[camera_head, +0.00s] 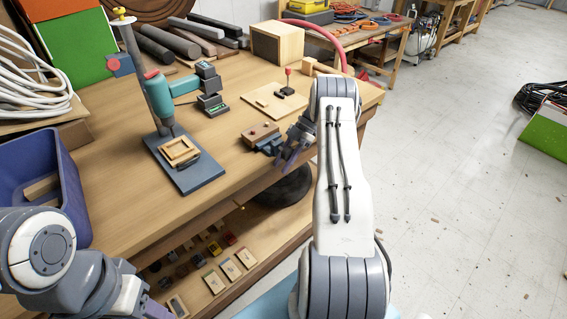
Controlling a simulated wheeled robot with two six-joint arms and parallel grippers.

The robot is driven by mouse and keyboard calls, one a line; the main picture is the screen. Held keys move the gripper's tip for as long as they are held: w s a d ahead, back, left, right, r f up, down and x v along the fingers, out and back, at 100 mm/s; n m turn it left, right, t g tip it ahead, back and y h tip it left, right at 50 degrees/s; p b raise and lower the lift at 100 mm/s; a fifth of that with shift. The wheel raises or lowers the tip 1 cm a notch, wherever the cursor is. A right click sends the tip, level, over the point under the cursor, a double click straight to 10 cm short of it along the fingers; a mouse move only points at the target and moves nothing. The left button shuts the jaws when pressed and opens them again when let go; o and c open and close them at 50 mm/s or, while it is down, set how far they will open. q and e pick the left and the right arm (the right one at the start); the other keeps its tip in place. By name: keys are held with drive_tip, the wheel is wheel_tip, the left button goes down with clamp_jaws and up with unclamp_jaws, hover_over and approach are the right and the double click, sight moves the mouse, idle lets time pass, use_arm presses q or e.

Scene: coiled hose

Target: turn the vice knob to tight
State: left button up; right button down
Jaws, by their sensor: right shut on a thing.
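The small vice (263,139), blue-grey with wooden jaw blocks, sits at the front edge of the workbench in the middle of the head view. My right gripper (290,157), with purple fingers, is at the front right side of the vice, shut on the vice knob. The knob itself is mostly hidden by the fingers, so its turn position cannot be read. My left gripper (155,309) is low at the bottom left, away from the vice, only partly in frame; its opening cannot be made out.
The wooden workbench (225,165) holds a teal drill press (160,95), a board with a red-topped lever (287,84) and a wooden box (278,44). A blue bin (70,195) stands at left. A lower shelf (262,258) holds small parts. Open floor lies at right.

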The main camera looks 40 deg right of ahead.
drive_tip(key=c, duration=0.8)
unclamp_jaws()
drive_tip(key=shift+c, duration=0.2)
